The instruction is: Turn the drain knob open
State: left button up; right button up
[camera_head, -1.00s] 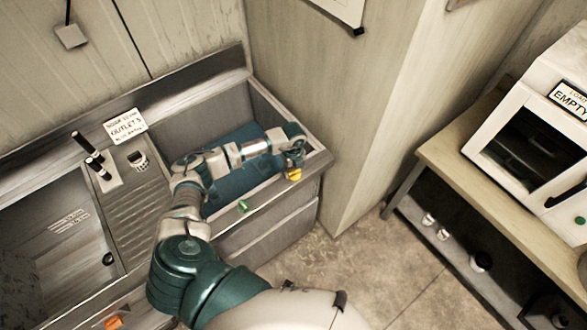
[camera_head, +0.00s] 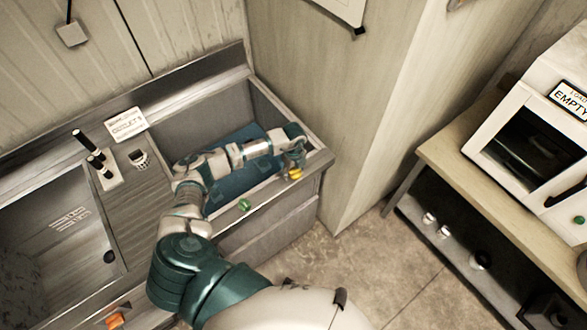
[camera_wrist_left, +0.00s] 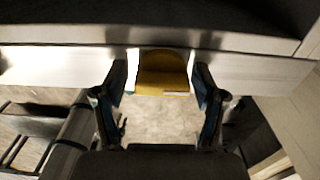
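A yellow knob (camera_head: 295,174) is on the front face of the sink counter, near its right end. It also shows in the left wrist view (camera_wrist_left: 163,72). My left gripper (camera_wrist_left: 163,85) has one finger on each side of this knob, with narrow bright strips between the fingers and the knob; firm contact does not show. In the head view the left gripper (camera_head: 294,160) is at the counter's right front edge. A green knob (camera_head: 244,205) and an orange knob (camera_head: 115,320) are further left on the same front. My right gripper is out of view.
The counter has a blue-bottomed basin (camera_head: 228,190) under my left arm and a grey basin at left (camera_head: 45,255). Black-handled taps (camera_head: 98,165) and a label card (camera_head: 127,124) stand behind. A bench (camera_head: 470,190) with a white cabinet is at right. Floor between is clear.

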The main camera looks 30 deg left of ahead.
pick_arm(q)
jog(key=shift+w+r, duration=0.15)
jog(key=shift+r, duration=0.5)
notch_tip(320, 180, up, 11)
jog(key=shift+f, duration=0.1)
dwell(0.3)
